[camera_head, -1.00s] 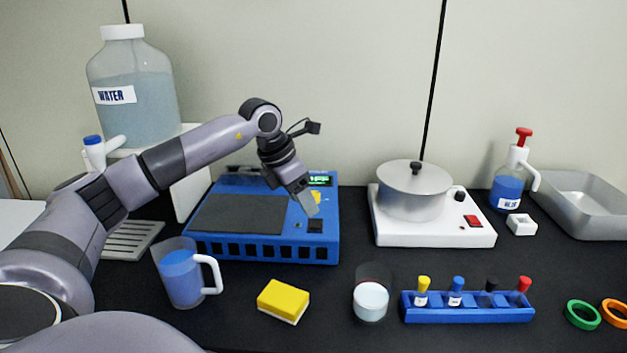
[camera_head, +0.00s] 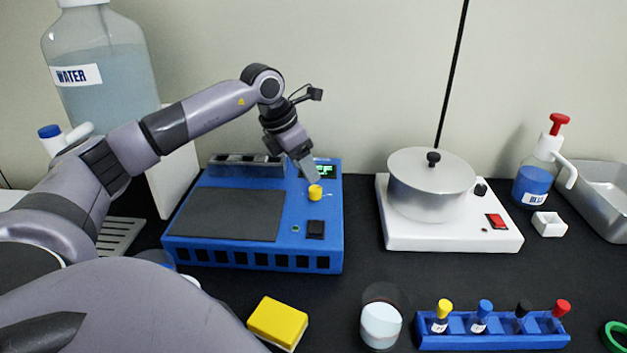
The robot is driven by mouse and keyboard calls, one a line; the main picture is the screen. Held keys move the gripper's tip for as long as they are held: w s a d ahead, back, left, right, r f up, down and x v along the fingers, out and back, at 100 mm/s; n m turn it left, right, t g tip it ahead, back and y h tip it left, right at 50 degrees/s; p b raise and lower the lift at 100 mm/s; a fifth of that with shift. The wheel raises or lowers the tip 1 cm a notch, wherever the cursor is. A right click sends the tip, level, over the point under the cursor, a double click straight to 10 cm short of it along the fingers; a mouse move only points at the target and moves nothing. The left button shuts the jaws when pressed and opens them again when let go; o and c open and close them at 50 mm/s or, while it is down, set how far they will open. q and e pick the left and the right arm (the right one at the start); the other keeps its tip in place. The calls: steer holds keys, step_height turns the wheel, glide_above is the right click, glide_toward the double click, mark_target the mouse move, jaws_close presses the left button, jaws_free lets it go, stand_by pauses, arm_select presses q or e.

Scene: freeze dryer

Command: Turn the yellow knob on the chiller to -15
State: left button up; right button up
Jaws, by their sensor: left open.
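The blue chiller (camera_head: 185,240) stands on the black bench, left of the middle. Its yellow knob (camera_head: 315,192) sits on the right part of its top, below a small green-lit display (camera_head: 326,171) whose reading I cannot make out, as it is partly covered. My left gripper (camera_head: 309,178) points down just above and behind the knob, with its fingertips close to it. It is open and holds nothing; whether it touches the knob I cannot tell. My right gripper is out of view.
A white hotplate with a metal pot (camera_head: 430,185) stands to the right. A yellow sponge (camera_head: 278,322), a glass beaker (camera_head: 381,318) and a blue tube rack (camera_head: 490,341) are in front. A water bottle (camera_head: 105,85) is at the back left. Bench between chiller and hotplate is clear.

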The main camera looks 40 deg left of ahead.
mark_target(315, 188)
arm_select(q)
steer(key=x, duration=0.6)
steer(key=shift+f, duration=0.2)
steer(key=c, duration=1.1)
steer(key=shift+o, duration=0.2)
